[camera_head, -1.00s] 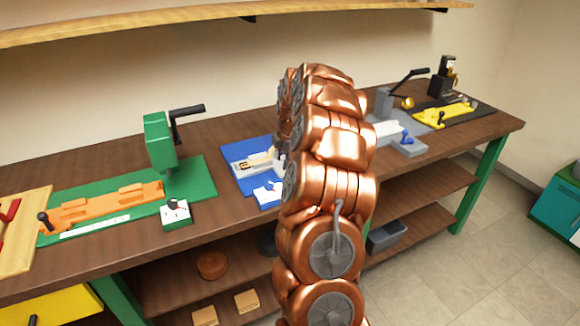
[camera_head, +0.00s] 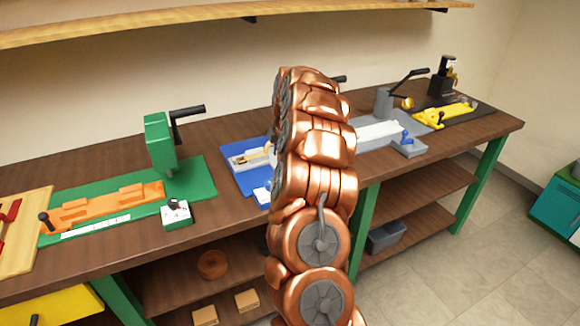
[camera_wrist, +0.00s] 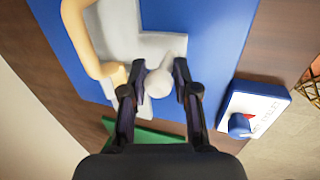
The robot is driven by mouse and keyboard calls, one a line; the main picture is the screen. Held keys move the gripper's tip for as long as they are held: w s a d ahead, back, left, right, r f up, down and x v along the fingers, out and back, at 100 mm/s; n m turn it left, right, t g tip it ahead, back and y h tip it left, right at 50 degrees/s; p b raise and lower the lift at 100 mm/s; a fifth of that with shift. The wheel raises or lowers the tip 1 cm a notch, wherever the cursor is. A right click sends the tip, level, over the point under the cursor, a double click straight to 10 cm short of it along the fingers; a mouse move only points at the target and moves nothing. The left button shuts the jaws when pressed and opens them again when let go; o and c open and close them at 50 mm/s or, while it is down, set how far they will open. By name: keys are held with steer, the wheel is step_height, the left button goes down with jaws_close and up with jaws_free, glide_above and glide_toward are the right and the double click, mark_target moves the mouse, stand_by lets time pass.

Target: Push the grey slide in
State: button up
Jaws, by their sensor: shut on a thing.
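The grey slide (camera_wrist: 150,42) lies on the blue board (camera_wrist: 215,30) in the wrist view, with a pale rounded knob at its near end. My gripper (camera_wrist: 160,82) has its two dark fingers on either side of this knob and is shut on it. A tan curved piece (camera_wrist: 85,40) lies along the left of the slide. In the head view the slide's light grey fixture (camera_head: 243,160) shows on the blue board (camera_head: 240,185) left of my arm. My gripper and the knob are hidden behind my arm there.
A white box with a blue knob (camera_wrist: 252,108) sits close right of my gripper. A green press station (camera_head: 205,180) stands to the left on the wooden bench. A grey station (camera_head: 410,150) and a black and yellow one (camera_head: 465,120) stand to the right.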

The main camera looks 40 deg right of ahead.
mark_target(273, 157)
steer(key=shift+w+d+f, duration=0.15)
steer(key=shift+w, duration=0.35)
steer(key=shift+w+d, duration=0.25)
steer(key=shift+w, duration=0.5)
steer(key=shift+w+d+p, duration=0.25)
steer(key=shift+w+p, duration=0.05)
steer(key=shift+w, duration=0.25)
steer(key=shift+o, duration=1.1)
steer(key=shift+w, duration=0.15)
steer(key=o, duration=0.5)
steer(key=shift+w, duration=0.15)
steer(key=shift+o, duration=0.2)
